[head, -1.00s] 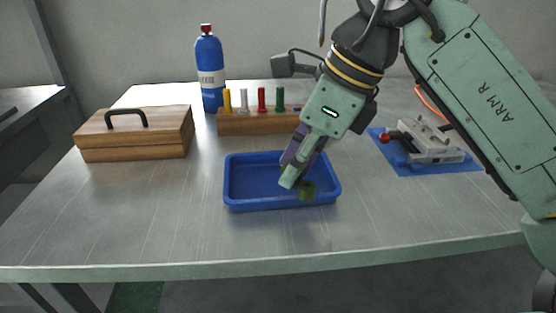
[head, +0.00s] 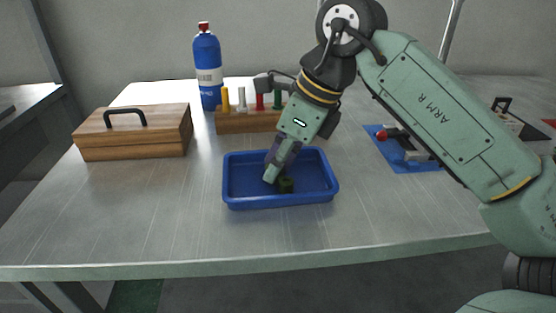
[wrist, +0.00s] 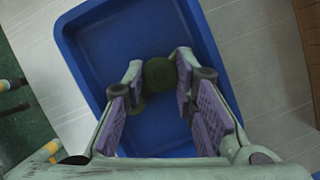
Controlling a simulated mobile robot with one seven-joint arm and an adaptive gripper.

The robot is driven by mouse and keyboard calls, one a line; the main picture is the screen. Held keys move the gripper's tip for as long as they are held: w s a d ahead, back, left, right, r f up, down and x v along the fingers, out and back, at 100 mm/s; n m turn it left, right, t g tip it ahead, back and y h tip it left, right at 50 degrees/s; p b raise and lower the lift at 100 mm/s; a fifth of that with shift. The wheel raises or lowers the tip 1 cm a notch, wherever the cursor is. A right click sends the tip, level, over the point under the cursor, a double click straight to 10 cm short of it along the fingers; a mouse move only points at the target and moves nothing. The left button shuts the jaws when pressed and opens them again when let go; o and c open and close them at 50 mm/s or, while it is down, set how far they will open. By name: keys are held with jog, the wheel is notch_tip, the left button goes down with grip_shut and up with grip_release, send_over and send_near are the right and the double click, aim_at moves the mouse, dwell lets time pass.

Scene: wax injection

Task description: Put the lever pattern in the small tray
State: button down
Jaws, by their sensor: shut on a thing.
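The small tray is a blue, shallow, rectangular tray (head: 240,204) on the table in the head view. It also fills much of the wrist view (wrist: 75,60). The lever pattern is a dark green piece (head: 286,185) with a round end that shows in the wrist view (wrist: 159,73). My gripper (head: 272,180) reaches down inside the tray's outline, and its fingers (wrist: 158,80) are shut on the lever pattern. The pattern is low over the tray floor; I cannot tell whether it touches. Part of it is hidden by the fingers.
A wooden box with a black handle (head: 140,145) stands to the left. A wooden rack (head: 235,122) with coloured pegs and a blue bottle (head: 208,75) are behind the tray. A blue mat (head: 405,163) with a metal device lies to the right. The table's front is clear.

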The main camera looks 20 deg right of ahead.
jog(key=shift+f, duration=0.3)
jog(key=c, duration=1.3)
grip_release()
jog(key=shift+r, duration=0.45)
jog(key=v, duration=1.1)
jog(key=shift+s+d+r+p, duration=0.1)
jog(key=shift+s+r+p, duration=0.05)
jog(key=shift+r+p, duration=0.2)
